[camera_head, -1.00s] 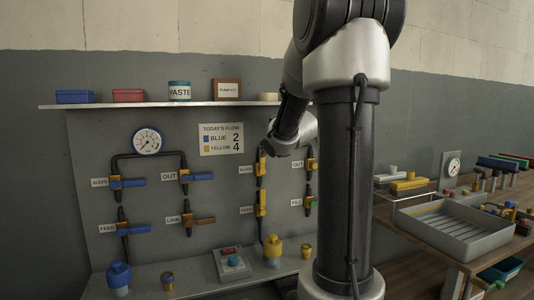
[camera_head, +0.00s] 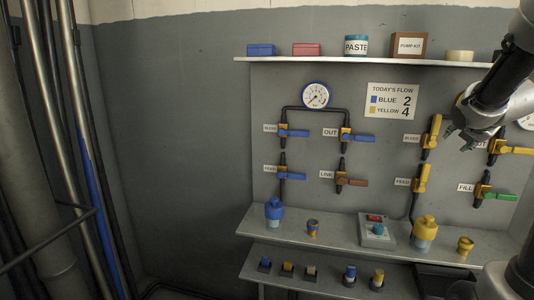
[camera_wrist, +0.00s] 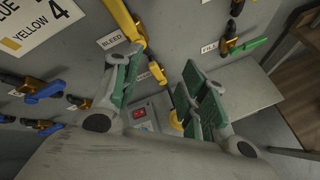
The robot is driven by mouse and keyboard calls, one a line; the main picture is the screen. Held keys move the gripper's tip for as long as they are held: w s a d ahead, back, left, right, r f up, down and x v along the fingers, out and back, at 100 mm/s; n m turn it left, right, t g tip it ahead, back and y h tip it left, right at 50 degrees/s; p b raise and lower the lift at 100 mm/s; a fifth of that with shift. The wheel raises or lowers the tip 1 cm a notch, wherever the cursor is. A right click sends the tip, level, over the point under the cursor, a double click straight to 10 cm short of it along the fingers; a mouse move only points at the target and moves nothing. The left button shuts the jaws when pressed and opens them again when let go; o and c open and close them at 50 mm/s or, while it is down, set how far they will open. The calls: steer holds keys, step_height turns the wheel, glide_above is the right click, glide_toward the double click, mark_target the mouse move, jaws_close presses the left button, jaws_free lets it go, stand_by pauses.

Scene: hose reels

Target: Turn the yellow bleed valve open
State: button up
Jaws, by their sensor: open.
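The yellow bleed valve (camera_head: 433,135) is on the grey panel beside a BLEED label. Its yellow handle points up, roughly in line with the pipe. My gripper (camera_head: 461,137) is open and empty just to the right of this handle in the head view. In the wrist view the bleed valve's handle (camera_wrist: 122,18) is at the top, beyond the spread green-padded fingers of my gripper (camera_wrist: 160,88). The handle is not between the pads. I cannot tell the exact gap to the panel.
A yellow FEED valve (camera_head: 421,180) is just below. A yellow-handled valve (camera_head: 515,150) and a green-handled FILL valve (camera_head: 500,196) are to the right. A ledge (camera_head: 335,236) with blue and yellow fittings juts out below; a shelf (camera_head: 350,60) is above.

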steer(key=s+a+f+m+g+y, duration=0.1)
steer(key=s+a+f+m+g, duration=0.25)
steer(key=s+m, duration=0.5)
steer(key=s+a+f+m+g, duration=0.35)
steer(key=s+m, duration=0.35)
steer(key=m, duration=0.3)
steer(key=s+a+r+m+t+y, duration=0.1)
steer(key=s+a+m, duration=0.4)
steer(key=s+a, duration=0.7)
steer(key=a+r+y, duration=0.1)
steer(key=a+y, duration=0.1)
steer(key=a, duration=0.1)
steer(key=shift+a+r+m, duration=0.15)
steer(key=shift+r+m, duration=0.05)
steer(key=shift+m, duration=0.15)
steer(key=shift+s, duration=0.1)
steer(key=shift+c, duration=0.8)
steer(key=shift+a, duration=0.1)
